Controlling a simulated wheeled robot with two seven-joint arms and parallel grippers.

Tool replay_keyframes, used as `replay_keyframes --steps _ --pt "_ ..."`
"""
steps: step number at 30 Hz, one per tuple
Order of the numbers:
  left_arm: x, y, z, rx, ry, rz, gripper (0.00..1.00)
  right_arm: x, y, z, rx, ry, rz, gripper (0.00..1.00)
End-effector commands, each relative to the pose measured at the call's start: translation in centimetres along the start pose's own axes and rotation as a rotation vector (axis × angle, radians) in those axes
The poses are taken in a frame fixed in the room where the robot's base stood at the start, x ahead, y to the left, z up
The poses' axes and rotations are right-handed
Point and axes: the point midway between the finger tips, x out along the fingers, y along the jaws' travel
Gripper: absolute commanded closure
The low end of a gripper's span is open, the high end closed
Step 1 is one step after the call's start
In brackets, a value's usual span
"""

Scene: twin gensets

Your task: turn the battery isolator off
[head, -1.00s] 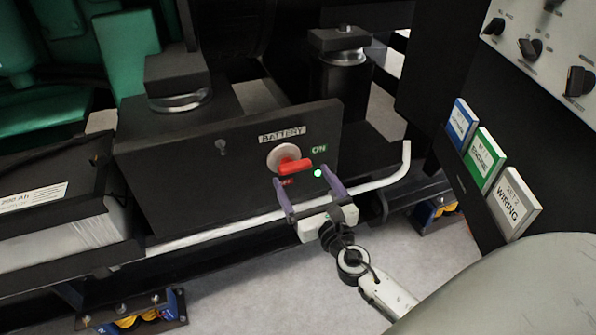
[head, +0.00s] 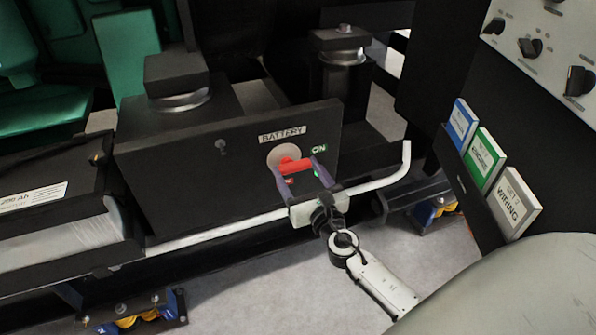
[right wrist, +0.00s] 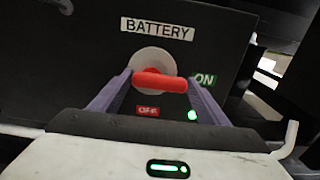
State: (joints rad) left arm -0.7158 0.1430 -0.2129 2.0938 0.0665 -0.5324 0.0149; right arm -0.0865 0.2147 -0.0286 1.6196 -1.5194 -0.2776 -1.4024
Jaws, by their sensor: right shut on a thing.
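The battery isolator is a red handle (head: 294,166) on a pale round disc (head: 281,153), set on a black panel (head: 240,155) under a BATTERY label. The handle points right, near the green ON label (head: 319,148); the red OFF label (right wrist: 148,111) is below it. A green light (right wrist: 193,115) glows under ON. My right gripper (head: 298,173) has its two purple fingers at either end of the handle and is shut on it. In the right wrist view the handle (right wrist: 160,83) lies level between the fingertips. My left gripper is not in view.
A battery (head: 60,215) stands at the left. Coloured binders (head: 487,157) and a grey knob panel (head: 550,45) are at the right.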

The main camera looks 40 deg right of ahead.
Motion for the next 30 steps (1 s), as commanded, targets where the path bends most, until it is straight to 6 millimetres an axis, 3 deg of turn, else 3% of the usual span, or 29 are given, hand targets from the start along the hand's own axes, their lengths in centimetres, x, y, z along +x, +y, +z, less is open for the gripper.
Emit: replay_keyframes --steps 11,30 --pt "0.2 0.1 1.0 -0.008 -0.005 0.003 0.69 0.0 0.0 -0.5 0.139 0.001 -0.001 0.54" --pt "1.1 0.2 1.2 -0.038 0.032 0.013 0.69 -0.1 0.2 -1.3 0.729 0.001 -0.001 0.54"
